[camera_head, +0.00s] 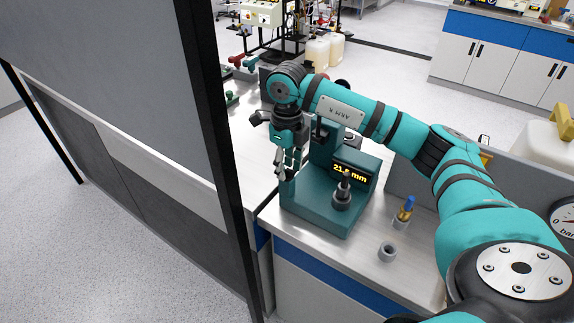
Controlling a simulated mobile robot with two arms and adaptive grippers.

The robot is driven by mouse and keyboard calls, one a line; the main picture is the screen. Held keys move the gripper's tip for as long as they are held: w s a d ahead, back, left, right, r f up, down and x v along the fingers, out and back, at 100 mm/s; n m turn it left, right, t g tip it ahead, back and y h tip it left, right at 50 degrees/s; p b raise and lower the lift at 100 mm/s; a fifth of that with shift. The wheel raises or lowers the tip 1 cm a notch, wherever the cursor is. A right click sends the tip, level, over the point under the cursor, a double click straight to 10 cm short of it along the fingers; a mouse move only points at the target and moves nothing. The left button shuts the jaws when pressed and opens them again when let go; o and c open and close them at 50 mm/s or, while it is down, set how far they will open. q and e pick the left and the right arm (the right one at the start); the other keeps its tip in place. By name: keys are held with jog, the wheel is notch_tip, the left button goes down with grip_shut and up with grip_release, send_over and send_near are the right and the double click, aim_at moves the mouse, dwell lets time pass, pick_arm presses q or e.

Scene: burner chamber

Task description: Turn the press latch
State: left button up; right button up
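The press (320,205) is a teal machine on the bench, with a flat base, an upright column and a dark display reading about 21 mm in yellow. A dark post on a grey round seat (342,199) stands on its base. My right gripper (285,175) points down at the left side of the press, close to its column. Its fingers look near each other, but whether they are open, shut or touching the press is too small to tell. I cannot pick out the latch clearly; the gripper and arm cover part of the press. My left gripper is not in view.
A grey ring (387,251) and a holder with a blue and yellow piece (404,212) stand on the bench right of the press. A dark-framed grey panel (110,90) rises at left. A pressure gauge (566,221) sits at the right edge. The floor at lower left is clear.

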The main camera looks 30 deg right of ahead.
aim_at(287, 169)
notch_tip(287, 169, up, 12)
dwell(0.4)
jog(key=shift+s+f, duration=0.1)
jog(key=shift+f, duration=0.1)
